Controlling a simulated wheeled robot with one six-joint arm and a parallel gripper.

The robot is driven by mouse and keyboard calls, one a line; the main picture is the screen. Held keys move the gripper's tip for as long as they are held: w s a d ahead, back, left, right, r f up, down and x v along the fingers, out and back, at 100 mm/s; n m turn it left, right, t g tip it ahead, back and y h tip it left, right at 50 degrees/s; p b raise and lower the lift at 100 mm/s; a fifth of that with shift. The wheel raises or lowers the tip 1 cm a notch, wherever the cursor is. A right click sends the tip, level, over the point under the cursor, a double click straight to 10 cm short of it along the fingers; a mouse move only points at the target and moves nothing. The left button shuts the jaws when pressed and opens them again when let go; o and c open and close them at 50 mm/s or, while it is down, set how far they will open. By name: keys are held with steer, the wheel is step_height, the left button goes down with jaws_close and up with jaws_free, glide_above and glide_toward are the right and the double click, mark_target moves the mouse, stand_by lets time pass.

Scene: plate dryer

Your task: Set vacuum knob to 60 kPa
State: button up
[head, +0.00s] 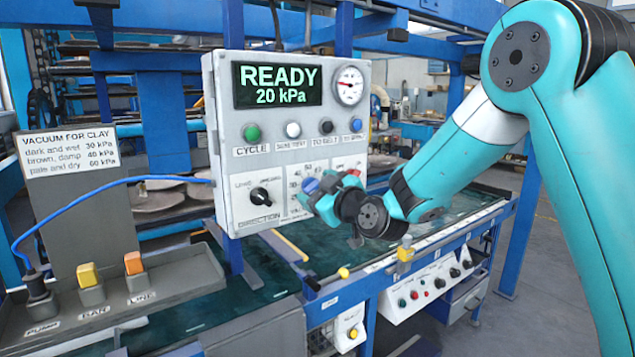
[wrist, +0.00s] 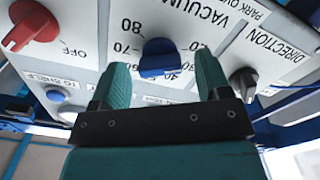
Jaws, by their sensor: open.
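The vacuum knob (wrist: 158,58) is blue and sits on the grey control panel (head: 225,120). In the wrist view its printed scale is upside down, with 80 and 70 legible and lower marks partly hidden. My gripper (wrist: 163,65) is open, with one teal finger on each side of the knob and a small gap showing on both sides. In the head view my gripper (head: 328,190) is at the panel's lower right and partly covers the knob's scale. The panel display (head: 277,85) reads READY, 20 kPa. The round gauge (head: 348,86) is beside it.
The black direction knob (head: 261,196) is left of my gripper, and a red knob (wrist: 32,25) marked OFF is on its other side. A row of buttons, including a green one (head: 252,132), lies above. A sign (head: 68,150) lists 30, 40 and 60 kPa for clay.

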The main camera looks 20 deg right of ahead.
steer(key=shift+w, duration=0.15)
steer(key=c, duration=0.9)
